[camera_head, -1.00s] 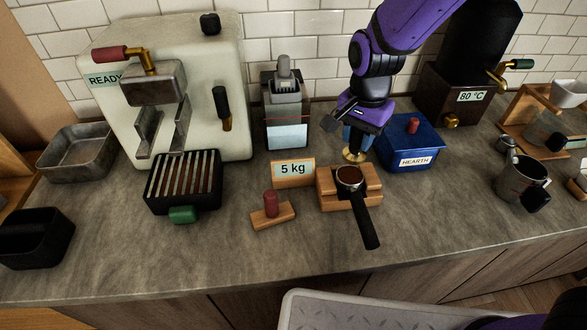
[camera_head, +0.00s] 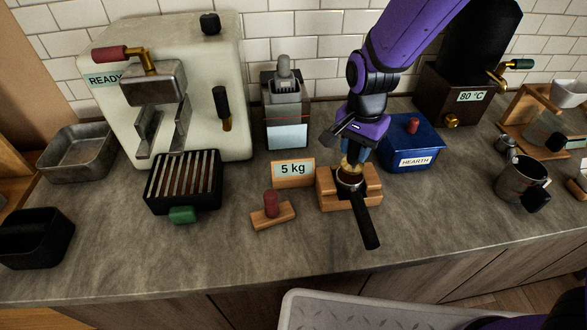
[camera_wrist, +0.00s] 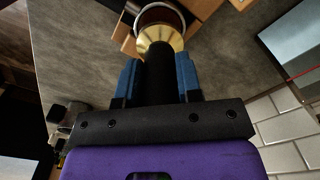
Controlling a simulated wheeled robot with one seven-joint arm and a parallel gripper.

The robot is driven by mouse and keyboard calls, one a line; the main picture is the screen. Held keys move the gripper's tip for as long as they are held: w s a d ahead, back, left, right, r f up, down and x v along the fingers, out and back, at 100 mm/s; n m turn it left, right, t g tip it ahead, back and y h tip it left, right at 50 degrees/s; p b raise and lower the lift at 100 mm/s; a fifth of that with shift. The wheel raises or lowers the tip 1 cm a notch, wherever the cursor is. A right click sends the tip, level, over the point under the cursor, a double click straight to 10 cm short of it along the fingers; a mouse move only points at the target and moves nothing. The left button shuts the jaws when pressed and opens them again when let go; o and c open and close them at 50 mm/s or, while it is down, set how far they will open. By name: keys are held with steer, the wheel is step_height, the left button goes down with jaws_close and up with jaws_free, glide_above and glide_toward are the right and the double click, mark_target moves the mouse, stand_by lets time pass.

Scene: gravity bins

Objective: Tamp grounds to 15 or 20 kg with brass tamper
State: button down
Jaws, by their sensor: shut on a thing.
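My gripper (camera_head: 352,158) is shut on the brass tamper (camera_head: 350,170), above the portafilter (camera_head: 363,215). In the wrist view the blue fingers (camera_wrist: 158,80) hold the tamper's black handle, and its brass base (camera_wrist: 160,38) is over the basket rim (camera_wrist: 160,14). I cannot tell whether the base touches the dark grounds, which show at the basket. The portafilter rests in a wooden stand (camera_head: 371,185), its black handle towards the front. The sign (camera_head: 293,170) beside the stand reads 5 kg.
A wooden block with a red-knobbed piece (camera_head: 272,212) stands left of the stand. The blue HEARTH box (camera_head: 412,145) is close behind right. A grinder (camera_head: 287,110) and the espresso machine (camera_head: 185,60) stand at the back. The counter front is clear.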

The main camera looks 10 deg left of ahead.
mark_target(354, 159)
steer(key=shift+f, duration=1.85)
steer(key=c, duration=0.7)
jaws_free()
